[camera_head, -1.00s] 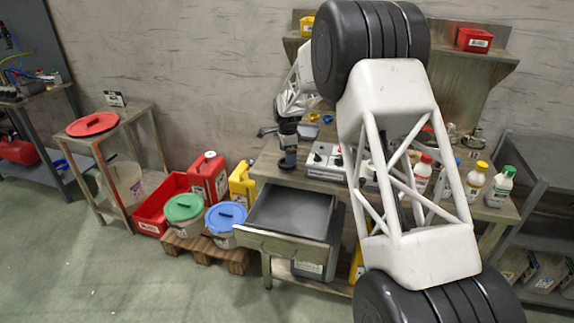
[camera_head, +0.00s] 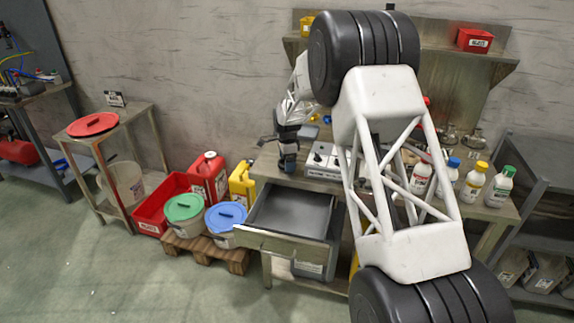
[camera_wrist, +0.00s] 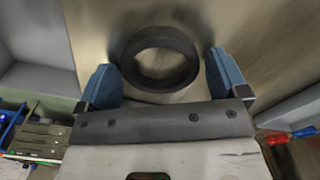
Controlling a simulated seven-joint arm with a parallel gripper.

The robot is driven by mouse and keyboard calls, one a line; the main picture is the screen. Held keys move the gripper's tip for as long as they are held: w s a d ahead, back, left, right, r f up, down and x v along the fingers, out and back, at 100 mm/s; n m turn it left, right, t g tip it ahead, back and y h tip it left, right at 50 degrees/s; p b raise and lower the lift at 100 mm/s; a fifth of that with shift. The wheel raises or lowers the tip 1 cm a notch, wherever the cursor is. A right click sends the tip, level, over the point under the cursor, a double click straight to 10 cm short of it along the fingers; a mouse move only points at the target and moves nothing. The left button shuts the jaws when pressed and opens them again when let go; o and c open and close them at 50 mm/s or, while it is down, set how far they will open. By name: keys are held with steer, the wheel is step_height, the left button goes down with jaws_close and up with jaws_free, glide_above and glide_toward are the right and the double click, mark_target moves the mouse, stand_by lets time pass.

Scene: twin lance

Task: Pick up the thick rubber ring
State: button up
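The thick rubber ring (camera_wrist: 158,59) is dark grey and lies flat on the workbench top (camera_wrist: 243,33) in the wrist view. My gripper (camera_wrist: 160,80) is open, with one blue-padded finger to the left of the ring and one to the right. A narrow gap shows on each side, and the ring's height relative to the fingertips is hard to judge. In the head view my gripper (camera_head: 288,163) is low over the left end of the bench, behind the open drawer. I cannot make out the ring in that view.
An open, empty drawer (camera_head: 290,212) juts from the bench front. A grey device (camera_head: 322,160) stands right of my gripper, and several capped bottles (camera_head: 473,182) stand farther right.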

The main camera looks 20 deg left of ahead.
steer(key=c, duration=0.8)
steer(key=shift+c, duration=0.2)
steer(key=shift+r, duration=0.15)
steer(key=shift+r, duration=1.45)
steer(key=shift+s+d+r, duration=0.1)
steer(key=shift+s+r, duration=0.1)
steer(key=s+d, duration=0.3)
steer(key=s, duration=0.4)
steer(key=s+d+r, duration=0.1)
steer(key=s+d, duration=0.3)
steer(key=s, duration=0.3)
steer(key=shift+r, duration=0.2)
